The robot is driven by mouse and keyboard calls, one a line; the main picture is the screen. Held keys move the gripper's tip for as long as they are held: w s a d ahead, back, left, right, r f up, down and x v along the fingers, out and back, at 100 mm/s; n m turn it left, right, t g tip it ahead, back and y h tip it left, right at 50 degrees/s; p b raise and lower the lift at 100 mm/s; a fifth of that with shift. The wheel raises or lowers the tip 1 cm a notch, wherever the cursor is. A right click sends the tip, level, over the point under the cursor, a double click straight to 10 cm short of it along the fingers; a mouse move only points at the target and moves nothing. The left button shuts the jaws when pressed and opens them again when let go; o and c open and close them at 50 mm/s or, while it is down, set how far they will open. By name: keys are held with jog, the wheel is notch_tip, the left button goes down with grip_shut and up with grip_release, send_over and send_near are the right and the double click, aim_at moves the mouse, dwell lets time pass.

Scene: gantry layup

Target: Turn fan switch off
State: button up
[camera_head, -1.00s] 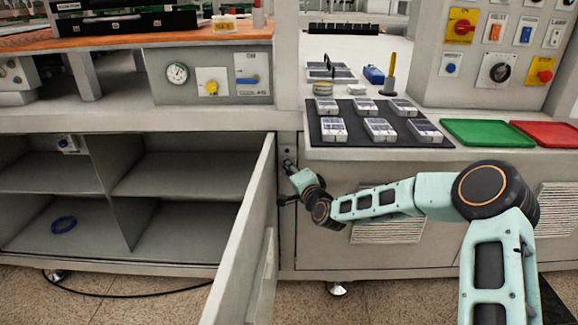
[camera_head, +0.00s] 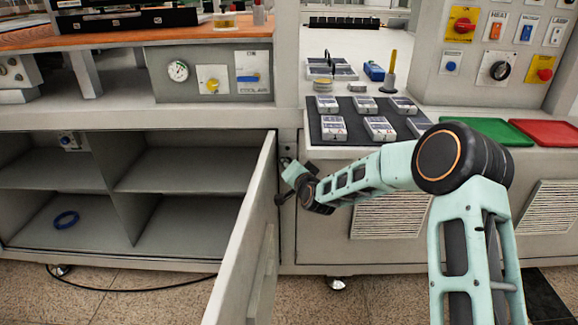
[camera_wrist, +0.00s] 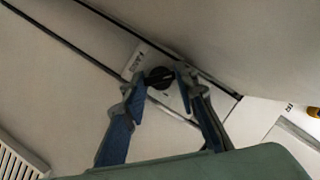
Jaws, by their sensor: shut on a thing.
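A black rotary knob (camera_wrist: 160,77) sits on a small pale plate (camera_wrist: 142,56) with dark lettering too small to read. The fingers of my gripper (camera_wrist: 160,80) are on both sides of the knob and closed on it. In the head view my gripper (camera_head: 287,168) reaches the narrow upright face beside the open cabinet door (camera_head: 245,235), low under the worktop. The knob is hidden there behind my gripper. I cannot confirm from the lettering that it is the fan switch.
The open door stands close to the left of my gripper. A vented panel (camera_head: 390,217) is at right. Above are a dark mat (camera_head: 350,133) with several devices, a green tray (camera_head: 470,130) and a red tray (camera_head: 550,133). Another panel (camera_head: 500,40) carries several switches.

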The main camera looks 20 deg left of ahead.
jog(key=o, duration=0.9)
jog(key=v, duration=1.2)
jog(key=shift+s, duration=0.1)
